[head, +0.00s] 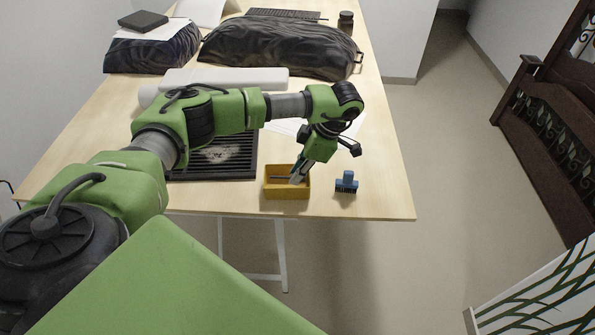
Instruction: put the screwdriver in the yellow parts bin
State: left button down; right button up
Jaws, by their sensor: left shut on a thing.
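The yellow parts bin (287,192) stands near the front edge of the table. My left gripper (298,178) reaches down over the bin, its fingertips within the outline of the bin's opening. It is shut on the screwdriver (280,178), which shows only as a thin dark shaft reaching left from the fingertips across the bin. The fingers hide the rest of it. I cannot tell whether it touches the bin floor. My right gripper is not in view.
A blue brush (346,182) with dark bristles stands right of the bin. A black slatted grille (215,160) lies to its left. A white roll (215,80), dark covered bulks (280,45) and a small jar (345,22) are farther back. The table's right side is clear.

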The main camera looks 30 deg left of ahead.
pick_arm(q)
jog(key=shift+f, duration=0.1)
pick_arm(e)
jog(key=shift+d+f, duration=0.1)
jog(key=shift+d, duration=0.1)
pick_arm(q)
jog(key=c, duration=2)
grip_release()
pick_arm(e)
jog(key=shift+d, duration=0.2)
pick_arm(q)
jog(key=shift+r, duration=0.25)
jog(key=shift+r+p, duration=0.5)
jog(key=shift+p, duration=0.15)
jog(key=b+v, duration=0.3)
jog(key=v, duration=0.8)
jog(key=shift+w+d+r, duration=0.15)
jog(key=shift+d+r, duration=0.05)
jog(key=shift+r, duration=0.15)
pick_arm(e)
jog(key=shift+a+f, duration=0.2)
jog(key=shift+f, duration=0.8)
